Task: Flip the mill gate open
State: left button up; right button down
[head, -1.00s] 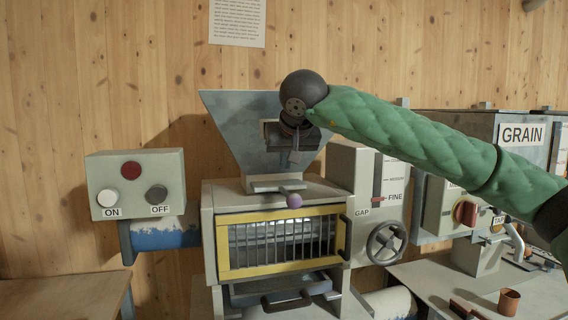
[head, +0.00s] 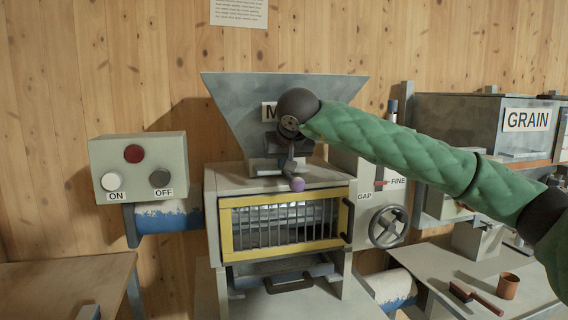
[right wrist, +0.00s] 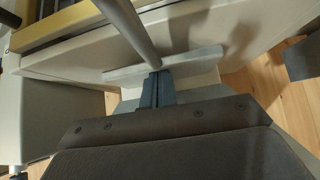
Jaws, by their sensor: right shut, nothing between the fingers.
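The mill's grey hopper (head: 235,100) stands on the mill body. At its foot is the gate lever's purple knob (head: 298,185), sticking out toward me above the yellow-framed grille. My right gripper (head: 289,170) points down just above and slightly left of the knob; its fingers are shut and empty. In the right wrist view, the shut fingers (right wrist: 156,88) lie close to the end of a grey rod (right wrist: 128,24), beside a pale plate (right wrist: 185,61); I cannot tell whether they touch. My wrist hides part of the hopper and its label. My left gripper is not in view.
A switch box (head: 140,168) with ON and OFF buttons is left of the mill. A gap handwheel (head: 388,227) is on the right. A grain bin (head: 480,125) stands further right, above a table with a brown cup (head: 508,286) and a brush (head: 484,302).

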aim_at(287, 173)
jog(key=shift+s+d+f, duration=0.1)
jog(key=shift+s, duration=0.2)
jog(key=s+b, duration=0.1)
jog(key=s, duration=0.1)
jog(key=s+d+b, duration=0.1)
jog(key=s, duration=0.1)
jog(key=shift+d, duration=0.15)
jog(key=shift+s, duration=0.35)
